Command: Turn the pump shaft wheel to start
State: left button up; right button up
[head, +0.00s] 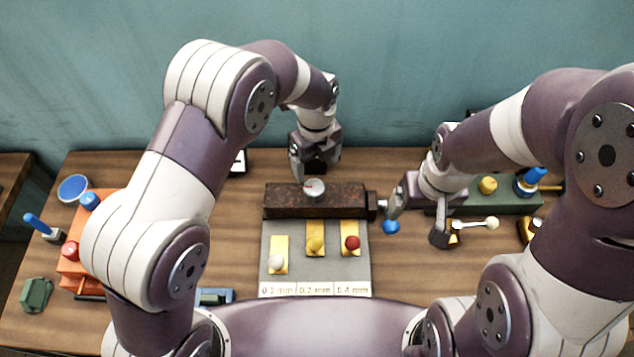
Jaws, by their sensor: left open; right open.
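A rusty brown block (290,202) with a round dial gauge (313,188) on top sits mid-table. A short dark shaft sticks out of its right end, with a blue knob (391,227) close by; I cannot tell which part is the pump shaft wheel. My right gripper (416,226) is open, pointing down just right of the block. One finger is close to the shaft and blue knob; contact is unclear. My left gripper (313,172) is open at the block's back edge, behind the gauge, and partly hides what lies there.
A grey plate (316,268) with yellow strips and white, yellow and red balls lies in front of the block. Orange blocks (72,268), a blue dish (74,188) and a green part (36,295) are at left. A green box (510,203) with knobs stands at right.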

aim_at(315, 187)
pick_arm(q)
jog(key=f+p, duration=0.2)
jog(key=f, duration=0.7)
jog(key=shift+a+f+p, duration=0.1)
jog(key=shift+a+p, duration=0.1)
jog(key=shift+p, duration=0.15)
jog(key=shift+f, duration=0.35)
jog(key=shift+w+f, duration=0.1)
jog(key=shift+f, duration=0.2)
jog(key=c, duration=1.1)
